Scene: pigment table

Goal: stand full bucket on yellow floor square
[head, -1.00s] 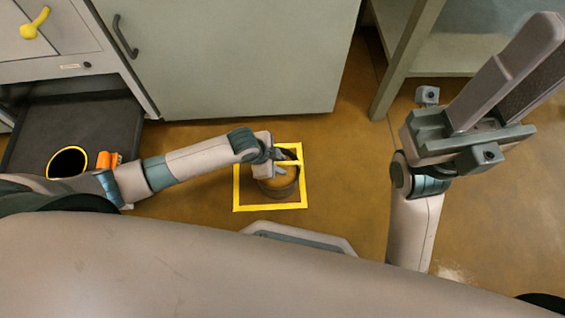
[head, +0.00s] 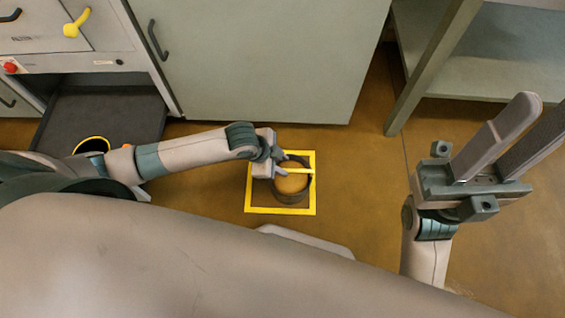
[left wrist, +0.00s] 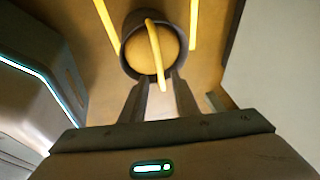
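The bucket (head: 277,190) is dark-walled with ochre stuff inside and a yellow bar handle across its top. It looks upright inside the yellow floor square (head: 280,210), toward its right side. It also shows in the left wrist view (left wrist: 128,58). My left gripper (head: 283,164) is at the bucket's left rim. Its two fingers (left wrist: 159,78) are apart, with the handle's near end between them and seemingly not pinched. My right gripper (head: 530,115) is raised at the right, empty, its fingers apart.
A grey cabinet (head: 260,60) stands behind the square. A dark tray (head: 125,110) lies at the left, with a yellow-rimmed dark opening (head: 92,145) partly hidden by my arm. A shelf leg (head: 425,80) stands at the back right. Floor right of the square is clear.

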